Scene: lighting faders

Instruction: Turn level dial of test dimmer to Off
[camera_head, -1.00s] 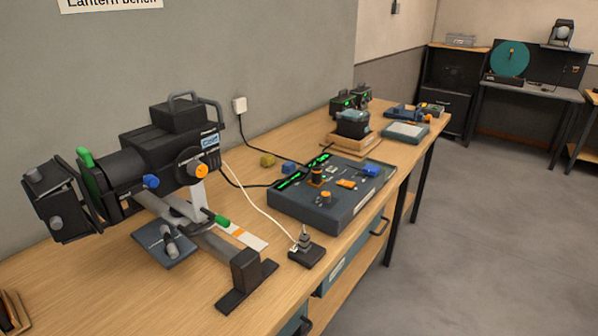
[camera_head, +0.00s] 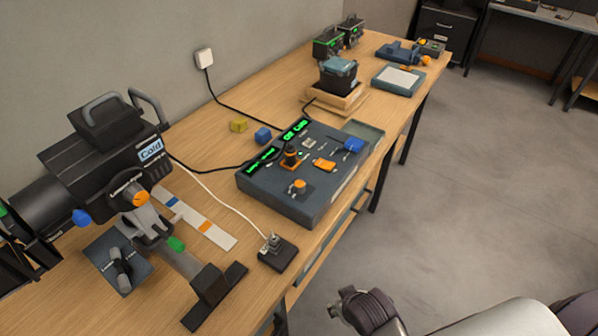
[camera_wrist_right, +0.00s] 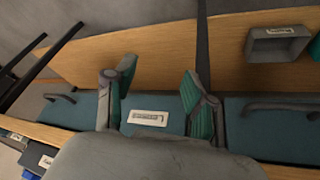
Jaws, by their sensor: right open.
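A blue-grey control box (camera_head: 288,208) with green lit displays, which looks like the test dimmer, lies on the wooden bench. On top it has a low orange-capped knob (camera_head: 298,186) near its front and a taller black and orange knob (camera_head: 290,155) behind. I cannot read which is the level dial, nor its setting. In the right wrist view my right gripper (camera_wrist_right: 158,88) is open and empty, in front of the bench's teal drawers (camera_wrist_right: 75,108). The box's controls are not in that view. My left gripper is not in view.
A large black lantern (camera_head: 100,165) stands on the left of the bench. A small black switch block (camera_head: 278,252) with a white cable sits close to the box's front left. A battery-like unit (camera_head: 338,78) stands behind. Open floor (camera_head: 470,190) lies to the right.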

